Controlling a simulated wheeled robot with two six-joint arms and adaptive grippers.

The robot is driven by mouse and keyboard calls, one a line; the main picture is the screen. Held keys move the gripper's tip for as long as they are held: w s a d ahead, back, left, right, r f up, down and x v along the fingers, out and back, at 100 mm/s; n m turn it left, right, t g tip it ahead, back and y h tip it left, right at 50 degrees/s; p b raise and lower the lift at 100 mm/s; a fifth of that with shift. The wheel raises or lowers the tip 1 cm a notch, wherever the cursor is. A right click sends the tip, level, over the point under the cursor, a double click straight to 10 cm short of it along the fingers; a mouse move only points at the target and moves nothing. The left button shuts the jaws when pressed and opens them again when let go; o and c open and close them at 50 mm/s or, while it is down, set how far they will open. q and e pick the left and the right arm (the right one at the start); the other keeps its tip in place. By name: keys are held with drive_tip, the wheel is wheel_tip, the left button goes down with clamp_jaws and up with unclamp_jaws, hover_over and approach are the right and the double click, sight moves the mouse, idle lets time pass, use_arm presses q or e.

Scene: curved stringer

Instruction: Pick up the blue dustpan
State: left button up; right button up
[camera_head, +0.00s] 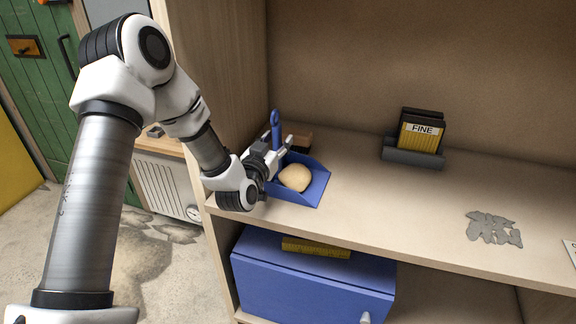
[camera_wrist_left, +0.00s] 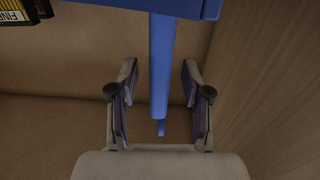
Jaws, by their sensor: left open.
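The blue dustpan (camera_head: 314,189) sits on the shelf near its left wall, with its handle (camera_head: 275,119) rising at the back left. A round beige lump (camera_head: 295,178) lies in the pan. My left gripper (camera_head: 279,152) is at the handle, its fingers open. In the left wrist view, the blue handle (camera_wrist_left: 162,60) runs between the two open fingers of the left gripper (camera_wrist_left: 159,80), with a gap visible on both sides. The dustpan's pan (camera_wrist_left: 185,6) shows only in part at the top edge there. My right gripper is not in view.
A brown block (camera_head: 300,140) lies behind the dustpan, close to the gripper. A grey holder (camera_head: 412,155) with packs marked FINE stands farther right. Flat grey pieces (camera_head: 494,229) lie on the shelf at right. A blue cabinet (camera_head: 300,280) is below. The middle shelf is clear.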

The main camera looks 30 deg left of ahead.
use_arm(q)
drive_tip(key=shift+w, duration=0.4)
drive_tip(key=shift+s+r, duration=0.1)
drive_tip(key=shift+s, duration=0.1)
drive_tip(key=shift+c, duration=0.3)
clamp_jaws()
drive_tip(key=shift+r, duration=0.1)
